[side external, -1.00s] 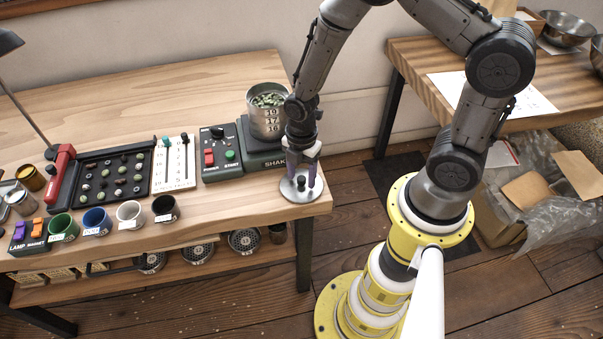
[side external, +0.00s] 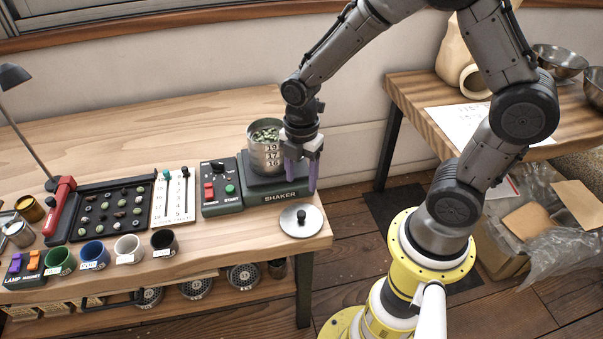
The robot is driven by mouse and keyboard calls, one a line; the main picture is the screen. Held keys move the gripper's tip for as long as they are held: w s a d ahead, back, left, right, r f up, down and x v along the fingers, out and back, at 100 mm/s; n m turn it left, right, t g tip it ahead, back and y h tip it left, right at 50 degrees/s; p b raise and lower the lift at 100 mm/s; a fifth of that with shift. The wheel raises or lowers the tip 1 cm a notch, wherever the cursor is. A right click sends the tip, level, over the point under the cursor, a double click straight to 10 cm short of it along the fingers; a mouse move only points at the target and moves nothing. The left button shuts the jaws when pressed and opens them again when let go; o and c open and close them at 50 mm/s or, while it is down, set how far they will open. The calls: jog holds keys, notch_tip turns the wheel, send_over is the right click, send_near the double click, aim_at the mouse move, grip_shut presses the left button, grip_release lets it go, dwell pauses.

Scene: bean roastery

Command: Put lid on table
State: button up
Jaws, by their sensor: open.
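The lid (side external: 312,225) is a round silver disc with a black knob. It lies flat on the wooden table (side external: 215,262) near the front right corner, in front of the shaker (side external: 282,194). My gripper (side external: 299,183) has purple fingers pointing down. It is open and empty, above and behind the lid and apart from it, in front of the shaker's right side. The metal sieve stack (side external: 263,156) on the shaker is uncovered and holds green beans (side external: 266,136). My gripper hides part of its right side.
Left of the shaker are a control box (side external: 221,187), a slider panel (side external: 172,197) and a black sample tray (side external: 112,207). Several small cups, including a black one (side external: 164,244), line the front edge. The table is clear behind these.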

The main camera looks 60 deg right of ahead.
jog(key=s+r+m+t, duration=0.5)
jog(key=s+r+m, duration=0.8)
jog(key=r+m, duration=0.5)
jog(key=shift+s+d+r+t, duration=0.25)
jog(key=shift+s+d+t, duration=0.05)
jog(key=shift+s+d, duration=0.1)
